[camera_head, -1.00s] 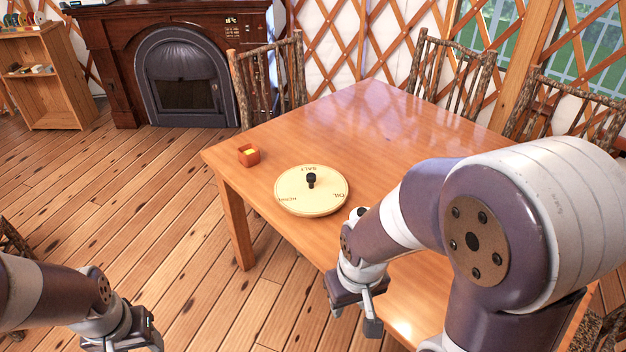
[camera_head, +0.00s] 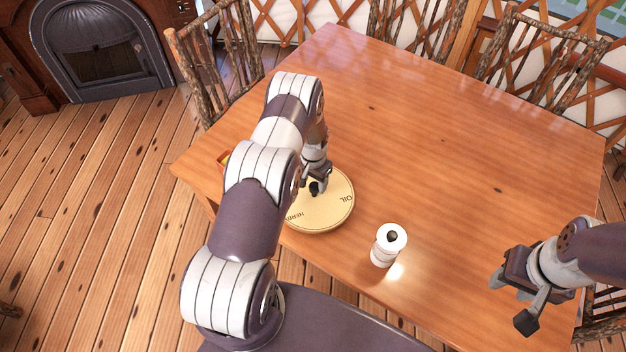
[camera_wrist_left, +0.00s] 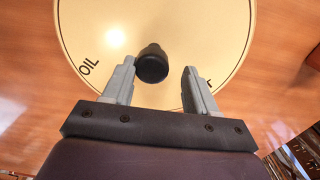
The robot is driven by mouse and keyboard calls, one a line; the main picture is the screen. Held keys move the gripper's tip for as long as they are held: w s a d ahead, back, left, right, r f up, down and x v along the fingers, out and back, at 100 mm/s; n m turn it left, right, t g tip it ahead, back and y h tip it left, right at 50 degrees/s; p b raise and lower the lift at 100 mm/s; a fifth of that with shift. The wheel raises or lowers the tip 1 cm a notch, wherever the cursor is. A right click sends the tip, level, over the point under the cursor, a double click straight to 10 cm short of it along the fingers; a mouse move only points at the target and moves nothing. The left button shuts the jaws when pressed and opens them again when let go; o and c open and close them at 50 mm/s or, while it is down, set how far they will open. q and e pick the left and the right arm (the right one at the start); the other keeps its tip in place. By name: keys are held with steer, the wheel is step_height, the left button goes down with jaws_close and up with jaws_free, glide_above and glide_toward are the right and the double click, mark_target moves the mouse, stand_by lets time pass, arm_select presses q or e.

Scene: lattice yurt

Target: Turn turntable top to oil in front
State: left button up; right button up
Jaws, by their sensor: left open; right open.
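The round cream turntable top (camera_head: 328,217) lies on the wooden table near its front left edge. Its OIL label is at the right of the disc in the head view, with HERBS at the lower left. In the left wrist view the disc (camera_wrist_left: 100,40) shows OIL at the left; another label is partly hidden by a finger. My left gripper (camera_head: 318,190) is over the disc at its dark centre knob (camera_wrist_left: 152,66). Its open fingers are on either side of the knob, with gaps visible. My right gripper (camera_head: 511,301) is open and empty at the table's right front.
A white cylinder with a dark top (camera_head: 388,246) stands on the table (camera_head: 430,150) right of the disc. A small orange box (camera_head: 223,158) is mostly hidden behind my left arm. Chairs (camera_head: 219,58) stand along the far sides. The table's middle and back are clear.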

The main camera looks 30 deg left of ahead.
arm_select(q)
steer(key=shift+s+d+f, duration=0.2)
steer(key=shift+s+d, duration=0.55)
steer(key=shift+d, duration=0.05)
steer(key=shift+w+a+f, duration=0.25)
steer(key=shift+a+f, duration=0.05)
steer(key=shift+w+a+f, duration=0.1)
steer(key=shift+w+a, duration=0.05)
steer(key=shift+a, duration=0.05)
steer(key=c, duration=0.9)
steer(key=shift+d+r, duration=0.2)
steer(key=shift+r, duration=0.05)
jaws_close()
steer(key=shift+a+f, duration=0.15)
steer(key=shift+m, duration=0.3)
arm_select(e)
steer(key=shift+s+d, duration=0.45)
steer(key=shift+d, duration=0.1)
arm_select(q)
steer(key=shift+b, duration=0.35)
arm_select(e)
steer(key=shift+d+f, duration=0.1)
steer(key=shift+f, duration=0.1)
arm_select(q)
steer(key=shift+m+b, duration=0.45)
steer(key=shift+m, duration=0.15)
arm_select(e)
steer(key=shift+f, duration=0.45)
